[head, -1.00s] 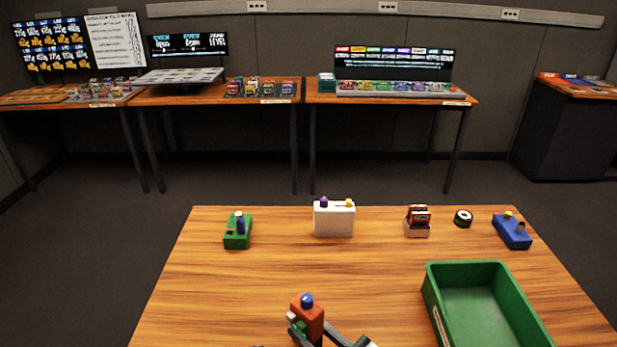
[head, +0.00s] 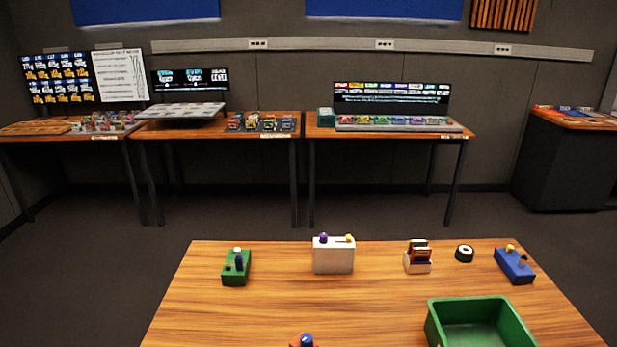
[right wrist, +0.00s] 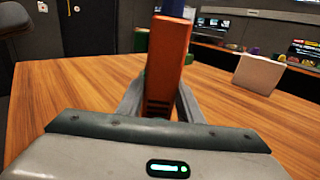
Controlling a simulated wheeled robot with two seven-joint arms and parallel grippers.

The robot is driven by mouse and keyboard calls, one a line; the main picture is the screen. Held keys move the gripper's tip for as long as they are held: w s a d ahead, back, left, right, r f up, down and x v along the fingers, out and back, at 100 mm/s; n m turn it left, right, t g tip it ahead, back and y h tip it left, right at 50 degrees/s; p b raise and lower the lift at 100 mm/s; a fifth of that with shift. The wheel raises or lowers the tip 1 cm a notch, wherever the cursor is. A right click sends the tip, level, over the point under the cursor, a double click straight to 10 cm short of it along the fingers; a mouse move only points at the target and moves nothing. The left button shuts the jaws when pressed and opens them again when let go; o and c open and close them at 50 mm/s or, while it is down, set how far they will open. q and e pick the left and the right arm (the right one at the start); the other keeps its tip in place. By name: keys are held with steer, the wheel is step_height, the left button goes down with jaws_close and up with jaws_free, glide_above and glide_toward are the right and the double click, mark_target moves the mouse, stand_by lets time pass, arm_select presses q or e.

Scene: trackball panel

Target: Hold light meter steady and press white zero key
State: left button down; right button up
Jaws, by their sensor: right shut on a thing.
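An orange-red upright device (right wrist: 168,65), which looks like the light meter, is held in my right gripper (right wrist: 160,104). The fingers are shut on its two sides and it stands about upright. In the head view only its blue dome (head: 306,338) and a sliver of its orange top show at the bottom edge. No white key can be made out on it now; its far side is hidden in the right wrist view. My left gripper is not in view.
On the table (head: 260,310) stand a green box (head: 236,270), a white box (head: 333,257), a card holder (head: 417,262), a round black-and-white piece (head: 464,253) and a blue box (head: 514,266). An open green tray (head: 431,325) is at the right. The middle is clear.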

steer(key=o, duration=1.3)
steer(key=shift+c, duration=0.2)
steer(key=v, duration=1.2)
steer(key=o, duration=0.3)
steer(key=shift+o, duration=0.2)
